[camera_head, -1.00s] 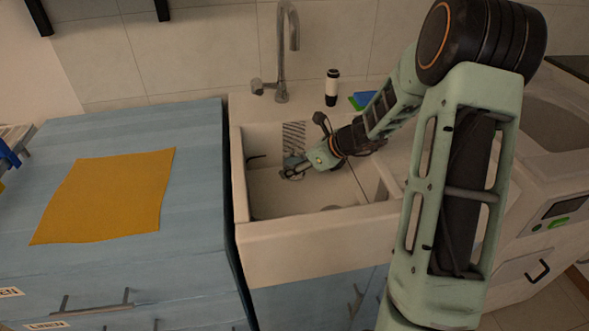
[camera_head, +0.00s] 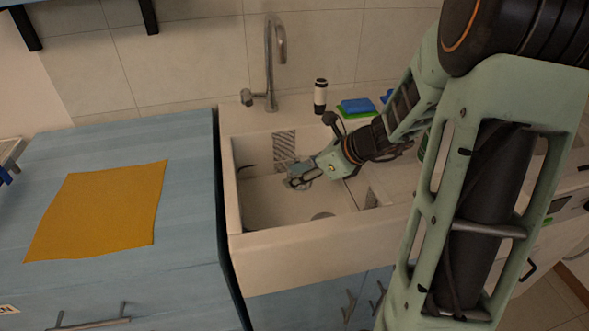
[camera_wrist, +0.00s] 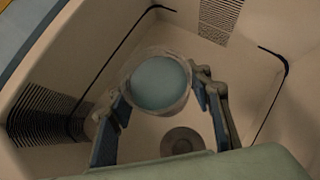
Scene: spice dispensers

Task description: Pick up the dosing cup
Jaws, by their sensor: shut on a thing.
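The dosing cup (camera_wrist: 159,82) shows in the wrist view as a round, clear-rimmed cup with a pale blue-green inside. It sits between the two fingers of my gripper (camera_wrist: 165,100), which are shut on it from left and right. In the head view my gripper (camera_head: 297,183) is inside the sink basin, near its left part. The cup is too small and too covered by the fingers to make out clearly there. I cannot tell how high it is above the basin floor.
The white sink (camera_head: 290,257) surrounds my gripper with walls; its drain (camera_wrist: 182,140) lies below. A tap (camera_head: 270,60), a black and white bottle (camera_head: 320,96) and a blue sponge (camera_head: 357,105) stand behind. An orange cloth (camera_head: 98,212) lies on the blue counter (camera_head: 190,190) at left.

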